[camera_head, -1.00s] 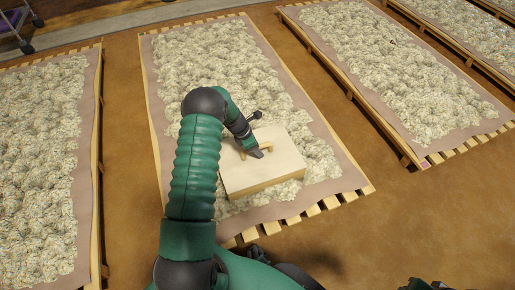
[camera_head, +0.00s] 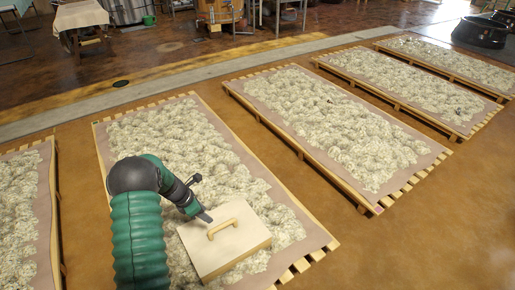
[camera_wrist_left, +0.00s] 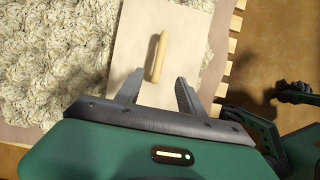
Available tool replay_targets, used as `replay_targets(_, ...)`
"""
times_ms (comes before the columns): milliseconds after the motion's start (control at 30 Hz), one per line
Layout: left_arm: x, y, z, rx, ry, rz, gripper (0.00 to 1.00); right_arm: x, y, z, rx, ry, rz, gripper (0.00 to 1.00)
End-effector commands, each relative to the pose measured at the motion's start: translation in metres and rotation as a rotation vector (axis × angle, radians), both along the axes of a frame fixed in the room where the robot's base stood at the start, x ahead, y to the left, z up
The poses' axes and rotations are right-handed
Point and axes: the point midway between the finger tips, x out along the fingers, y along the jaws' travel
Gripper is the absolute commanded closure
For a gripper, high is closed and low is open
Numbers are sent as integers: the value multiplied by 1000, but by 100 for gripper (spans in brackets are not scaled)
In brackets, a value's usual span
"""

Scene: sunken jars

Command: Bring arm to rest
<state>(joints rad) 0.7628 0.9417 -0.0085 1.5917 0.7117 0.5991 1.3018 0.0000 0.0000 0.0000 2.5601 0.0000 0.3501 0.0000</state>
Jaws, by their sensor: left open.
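A pale wooden board (camera_head: 232,250) with a bar handle (camera_head: 222,228) lies on the fleece-covered pallet in front of me. My left gripper (camera_head: 205,217) is open at the board's left edge, just left of the handle and apart from it. In the left wrist view, the two fingers of my left gripper (camera_wrist_left: 160,82) are spread with nothing between them, and the handle (camera_wrist_left: 158,57) stands beyond the tips on the board (camera_wrist_left: 190,22). A dark shape at that view's right edge may be my right gripper; its jaws are unclear.
The pallet (camera_head: 290,276) under the board holds lumpy pale fleece (camera_head: 170,135). More such pallets stand left and right, with bare brown floor (camera_head: 420,235) between and before them. A table (camera_head: 80,18) and a dark tub (camera_head: 480,32) stand far back.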

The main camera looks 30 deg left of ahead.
Motion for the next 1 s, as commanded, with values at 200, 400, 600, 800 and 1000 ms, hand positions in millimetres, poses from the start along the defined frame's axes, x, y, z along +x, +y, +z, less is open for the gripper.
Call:
replay_targets(200,4,-47,33,109,-4,-300,55,0,0,4,0,0,0,64)
replay_targets(400,-20,-155,97,373,-40,-1083,55,0,0,12,0,0,0,64)
replay_targets(600,-76,-241,142,619,-116,-1887,55,0,0,18,0,0,0,64)
replay_targets(800,-138,-293,165,831,-213,-2576,55,0,0,24,0,0,0,64)
replay_targets(1000,-135,-290,240,820,-206,-2558,55,1,0,100,0,-1,0,64)
